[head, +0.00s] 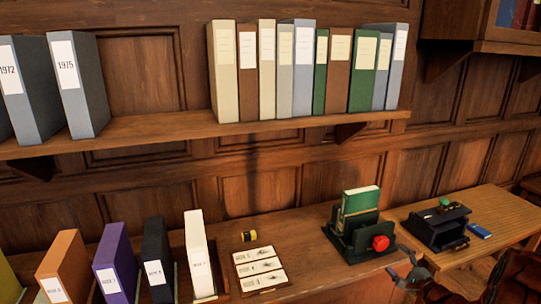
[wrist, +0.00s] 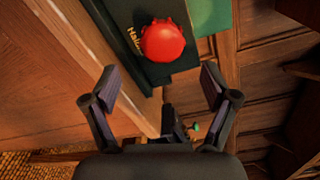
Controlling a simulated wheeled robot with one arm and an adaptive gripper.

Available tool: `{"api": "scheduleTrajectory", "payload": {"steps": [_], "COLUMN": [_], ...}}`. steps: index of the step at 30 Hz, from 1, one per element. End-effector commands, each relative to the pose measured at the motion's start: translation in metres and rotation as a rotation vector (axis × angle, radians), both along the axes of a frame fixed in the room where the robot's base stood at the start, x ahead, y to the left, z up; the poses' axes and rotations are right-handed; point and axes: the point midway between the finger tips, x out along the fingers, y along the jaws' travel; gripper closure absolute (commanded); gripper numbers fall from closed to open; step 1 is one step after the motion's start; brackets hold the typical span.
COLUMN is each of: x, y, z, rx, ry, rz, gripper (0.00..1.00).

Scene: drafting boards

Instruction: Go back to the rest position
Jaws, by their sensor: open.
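My gripper (head: 401,264) is at the lower right of the head view, in front of the wooden desk's right end. In the wrist view my gripper (wrist: 160,92) has its two fingers spread apart with nothing between them. A red round object (wrist: 163,40) shows just beyond the fingertips, apart from them, against a dark holder (wrist: 128,30) with partly readable gold lettering. In the head view the red object (head: 380,243) is at the front of the dark holder, which has a green book (head: 359,207) standing in it.
The desk (head: 310,250) carries a card tray (head: 259,270), a yellow-and-black roll (head: 249,237) and upright binders (head: 116,260) at left. A side table (head: 505,222) at right holds a black device (head: 436,228) and a blue item (head: 479,231). A shelf (head: 180,127) with binders hangs above.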

Motion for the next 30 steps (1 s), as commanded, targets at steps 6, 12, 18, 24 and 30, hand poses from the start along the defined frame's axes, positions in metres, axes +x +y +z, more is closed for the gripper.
{"api": "scheduleTrajectory", "payload": {"steps": [6,12,18,24,30], "x": [0.019,0.022,0.01,-0.016,-0.057], "y": [0.005,0.01,0.02,0.036,0.061], "z": [0.012,0.025,0.043,0.061,0.079], "rx": [-0.293,-0.564,-0.799,-1.001,-1.161], "ry": [0.129,0.27,0.414,0.562,0.711], "rz": [-0.031,-0.043,-0.029,0.022,0.116], "gripper": [0.15,0.15,0.15,0.15,0.15]}}
